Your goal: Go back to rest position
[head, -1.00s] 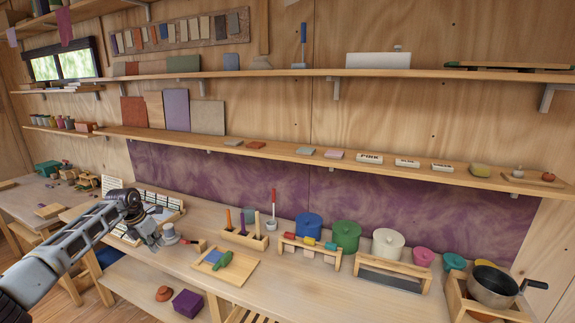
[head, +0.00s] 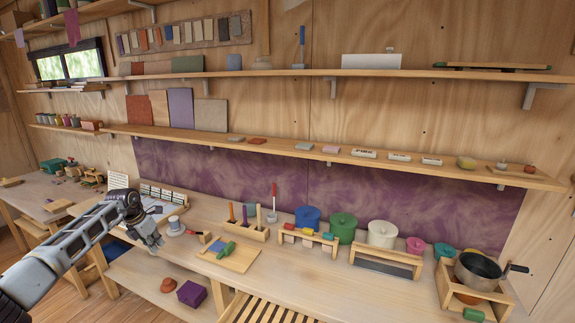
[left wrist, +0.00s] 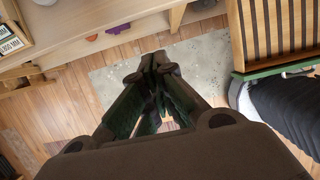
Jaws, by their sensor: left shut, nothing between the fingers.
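My left gripper (head: 150,237) hangs at the end of my left arm, which comes in from the left in the head view. It is in front of the workbench (head: 330,275), near the bench's left part, and holds nothing. In the left wrist view the left gripper's fingers (left wrist: 155,62) come together at their tips, with the floor below them. My right gripper shows in neither view.
On the bench stand a peg rack (head: 245,232), a wooden tray (head: 228,258), lidded pots (head: 342,228) and a pan (head: 478,268) on a wooden stand. A slatted wooden piece (head: 265,310) lies low in front.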

